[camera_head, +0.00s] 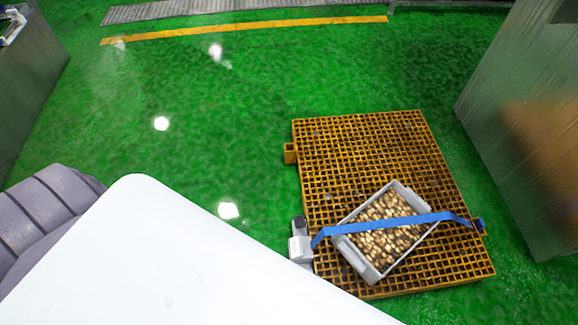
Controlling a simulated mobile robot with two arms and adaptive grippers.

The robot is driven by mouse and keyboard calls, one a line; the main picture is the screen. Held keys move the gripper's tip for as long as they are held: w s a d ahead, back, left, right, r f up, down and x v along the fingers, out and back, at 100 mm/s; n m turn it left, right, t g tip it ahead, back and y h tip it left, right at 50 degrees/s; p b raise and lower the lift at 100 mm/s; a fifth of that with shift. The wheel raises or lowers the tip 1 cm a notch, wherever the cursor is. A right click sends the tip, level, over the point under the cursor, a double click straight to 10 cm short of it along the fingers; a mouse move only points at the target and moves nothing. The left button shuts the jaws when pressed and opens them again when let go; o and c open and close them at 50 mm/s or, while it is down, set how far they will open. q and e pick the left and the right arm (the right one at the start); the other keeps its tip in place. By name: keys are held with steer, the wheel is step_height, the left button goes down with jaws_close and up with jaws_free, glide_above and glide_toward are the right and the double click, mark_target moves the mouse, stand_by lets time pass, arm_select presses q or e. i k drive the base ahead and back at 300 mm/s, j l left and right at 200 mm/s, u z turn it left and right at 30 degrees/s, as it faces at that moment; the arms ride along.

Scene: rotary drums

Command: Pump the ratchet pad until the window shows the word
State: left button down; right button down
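A small grey device with a dark top (300,242), which looks like the ratchet, sits at the left edge of an orange grid pallet (365,150). A blue strap (400,223) runs from it across a grey crate (361,264) to the pallet's right edge. The crate sits askew on the near part of the pallet and holds many small brown and pale pieces. The device is too small here for me to make out a pad, a window or any word. Neither of my grippers is in view.
Green glossy floor (200,100) is clear left of and beyond the pallet. A metal cabinet or wall (520,100) stands close on the right, and another metal unit (35,80) at the far left. A yellow line (245,29) and a floor grating (200,8) lie at the back.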

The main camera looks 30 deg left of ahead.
mark_target(299, 220)
steer(key=k+j+u, duration=0.1)
steer(key=k+j, duration=0.25)
steer(key=k, duration=0.2)
steer(key=k+j+u, duration=0.1)
steer(key=k+j, duration=0.25)
steer(key=k, duration=0.2)
